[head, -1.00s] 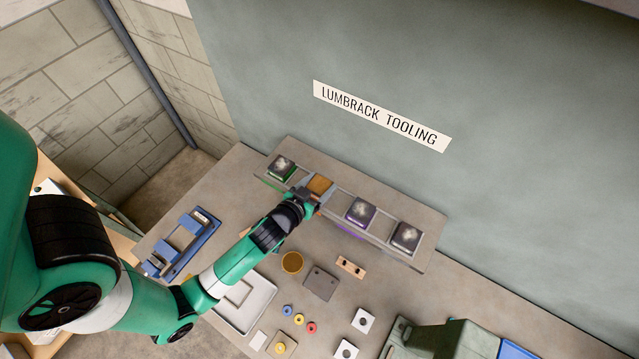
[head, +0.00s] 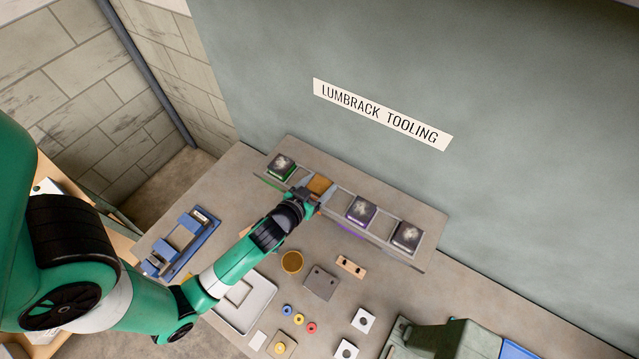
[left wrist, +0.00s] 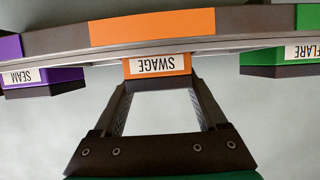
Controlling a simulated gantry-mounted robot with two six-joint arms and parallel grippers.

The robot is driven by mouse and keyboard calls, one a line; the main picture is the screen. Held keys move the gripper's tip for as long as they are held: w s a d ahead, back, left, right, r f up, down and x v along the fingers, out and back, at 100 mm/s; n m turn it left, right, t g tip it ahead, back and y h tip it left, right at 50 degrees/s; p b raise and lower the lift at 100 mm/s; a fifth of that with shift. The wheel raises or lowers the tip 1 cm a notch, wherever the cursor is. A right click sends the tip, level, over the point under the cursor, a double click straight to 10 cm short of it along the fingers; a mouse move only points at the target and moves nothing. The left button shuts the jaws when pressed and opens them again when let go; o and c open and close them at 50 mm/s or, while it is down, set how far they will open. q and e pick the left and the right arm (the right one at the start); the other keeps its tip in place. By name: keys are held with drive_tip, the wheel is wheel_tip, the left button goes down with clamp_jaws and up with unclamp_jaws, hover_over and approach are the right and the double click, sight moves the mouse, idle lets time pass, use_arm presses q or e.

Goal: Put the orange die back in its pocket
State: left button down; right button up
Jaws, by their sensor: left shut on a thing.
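The orange die (head: 319,184) is at the rack (head: 380,240) on the back of the bench, in line with the other dies. The left wrist view shows it upside down, with its SWAGE label (left wrist: 157,66) behind the orange band (left wrist: 152,27) on the rack's front edge. My left gripper (head: 315,193) is shut on the die, one finger at each side; its fingers also show in the left wrist view (left wrist: 158,82). The front edge hides the die's base, so I cannot tell whether it is fully seated. My right gripper is not in view.
A green-marked die (head: 281,166) stands left of the orange one. A purple-marked die (head: 361,210) and a dark die (head: 406,236) stand to its right. A blue fixture (head: 180,242), a pale tray (head: 243,300) and small parts lie on the bench in front.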

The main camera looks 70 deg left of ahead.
use_arm(q)
drive_tip(key=shift+r, duration=0.15)
drive_tip(key=shift+c, duration=0.4)
unclamp_jaws()
drive_tip(key=shift+o, duration=0.4)
drive_tip(key=shift+f, duration=0.2)
drive_tip(key=b+v, duration=0.1)
drive_tip(key=v, duration=1)
drive_tip(key=shift+s+r, duration=0.25)
drive_tip(key=shift+d, duration=0.1)
